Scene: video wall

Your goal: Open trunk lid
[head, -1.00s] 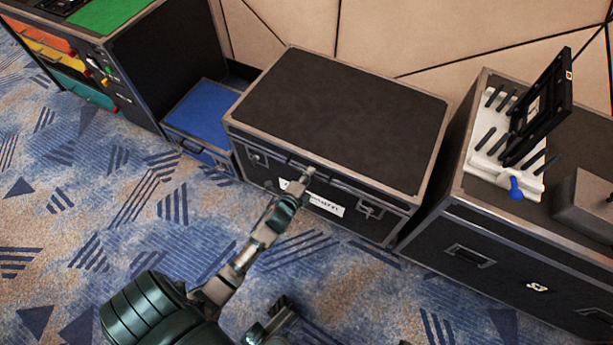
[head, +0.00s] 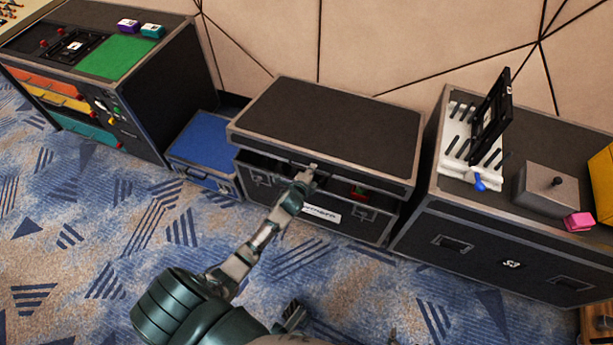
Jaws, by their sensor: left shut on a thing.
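The black trunk (head: 262,188) with metal edges stands on the carpet in the middle of the head view. Its lid (head: 330,124) is raised a little along the front, leaving a dark gap in which something red and green shows. My left gripper (head: 309,172) is at the middle of the lid's front edge, shut on that edge. It partly hides the white label (head: 320,214) on the trunk's front. My right gripper is not clearly in view.
A blue case (head: 206,138) stands just left of the trunk, beside a black cabinet with coloured drawers (head: 57,101). A black case (head: 480,250) stands close on the right, bearing a white rack (head: 458,153). The panelled wall is behind. Carpet in front is clear.

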